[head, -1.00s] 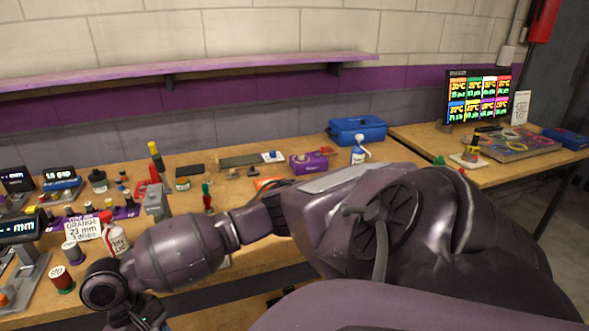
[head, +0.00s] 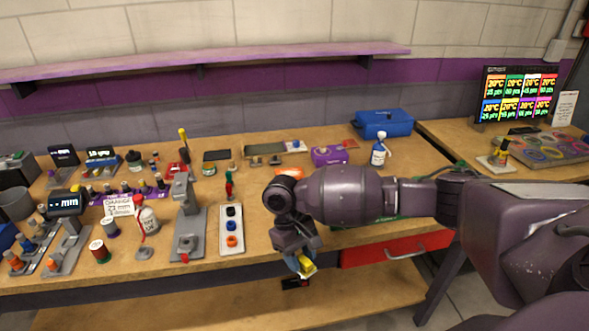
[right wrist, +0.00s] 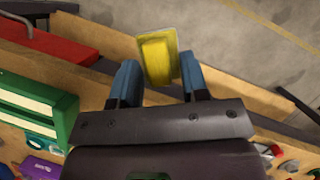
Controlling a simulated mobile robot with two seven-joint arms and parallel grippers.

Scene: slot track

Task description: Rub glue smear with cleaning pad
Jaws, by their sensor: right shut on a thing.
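My right gripper (head: 301,264) is shut on a yellow cleaning pad (head: 307,267) and hangs in front of the workbench's front edge, left of the red drawer. In the right wrist view the pad (right wrist: 158,60) sits between the blue fingers of the gripper (right wrist: 157,75), with a thin pale sheet or backing showing around its edge. I cannot make out a glue smear in either view; my right arm hides part of the bench. My left gripper is not in view.
A red drawer front (head: 385,250) is at the bench front. A blue box (head: 383,123) stands behind.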

